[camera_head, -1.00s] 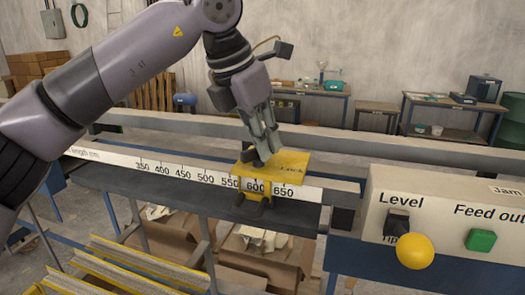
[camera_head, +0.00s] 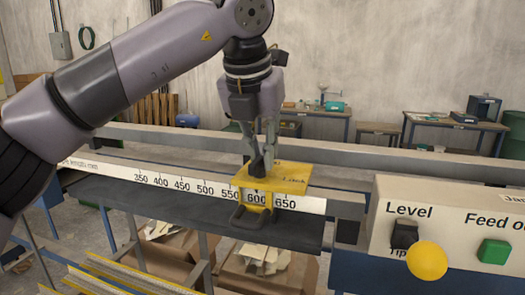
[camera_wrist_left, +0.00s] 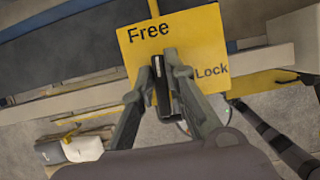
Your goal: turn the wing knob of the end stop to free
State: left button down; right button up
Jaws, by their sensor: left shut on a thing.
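The end stop (camera_head: 290,177) is a yellow block with a flat top plate, standing on the rail at about 600 on the scale. Its black wing knob (camera_head: 256,165) stands on the plate. My left gripper (camera_head: 259,154) reaches down from above and is shut on the wing knob. In the left wrist view, the fingers flank the wing knob (camera_wrist_left: 161,88), its upper end lying below the word "Free" on the yellow plate (camera_wrist_left: 190,35); "Lock" is to its right. The fingers partly hide the knob. My right gripper is not in view.
The scale strip (camera_head: 110,171) runs along the rail. A control box (camera_head: 450,212) with a yellow ball knob (camera_head: 426,260) and a green button (camera_head: 494,251) stands right of the end stop. Cardboard boxes (camera_head: 185,255) are below.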

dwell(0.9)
pick_arm(q)
jog(key=c, duration=1.6)
grip_release()
jog(key=shift+w+a+f, duration=0.1)
jog(key=shift+c, duration=0.2)
jog(key=v, duration=1.2)
